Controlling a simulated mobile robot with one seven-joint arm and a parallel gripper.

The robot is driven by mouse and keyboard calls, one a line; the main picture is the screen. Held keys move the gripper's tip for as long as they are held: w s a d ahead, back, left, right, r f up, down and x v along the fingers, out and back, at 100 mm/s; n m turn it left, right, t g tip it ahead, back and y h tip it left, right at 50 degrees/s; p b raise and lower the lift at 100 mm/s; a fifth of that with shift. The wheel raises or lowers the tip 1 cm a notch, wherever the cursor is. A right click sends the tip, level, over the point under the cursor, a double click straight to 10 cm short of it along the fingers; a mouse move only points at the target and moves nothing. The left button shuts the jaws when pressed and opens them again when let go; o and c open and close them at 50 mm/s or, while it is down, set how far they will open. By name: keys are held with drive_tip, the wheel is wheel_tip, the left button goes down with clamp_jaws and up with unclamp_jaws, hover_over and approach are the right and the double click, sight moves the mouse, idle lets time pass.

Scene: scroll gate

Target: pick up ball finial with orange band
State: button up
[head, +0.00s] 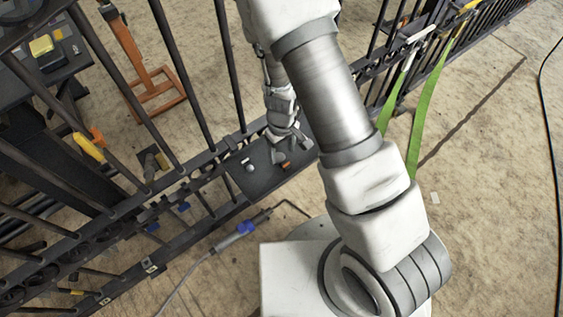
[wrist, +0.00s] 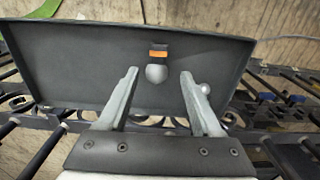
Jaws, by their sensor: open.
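The ball finial with the orange band (wrist: 157,73) lies on a dark tray (wrist: 80,60). Its pale round ball faces my gripper, and the orange band and a dark end are on the far side. My gripper (wrist: 160,74) is open, with one finger on either side of the ball in the wrist view and a gap at each side. I cannot tell how far above the tray the fingertips are. In the head view the orange band of the finial (head: 286,164) shows just beside my gripper (head: 279,154).
A second pale ball (wrist: 204,88) is just right of my right finger in the wrist view; it also shows on the tray in the head view (head: 250,168). The black gate's bars (head: 215,75) rise close around the tray. A green strap (head: 425,105) hangs at the right.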

sight(284, 161)
drive_tip(key=f+b, duration=0.1)
drive_tip(key=f, duration=0.1)
drive_tip(key=f+b, duration=0.2)
drive_tip(key=f, duration=0.1)
drive_tip(key=shift+s+d+f, duration=0.1)
drive_tip(key=shift+d+f, duration=0.2)
clamp_jaws()
drive_tip(key=shift+r, duration=0.1)
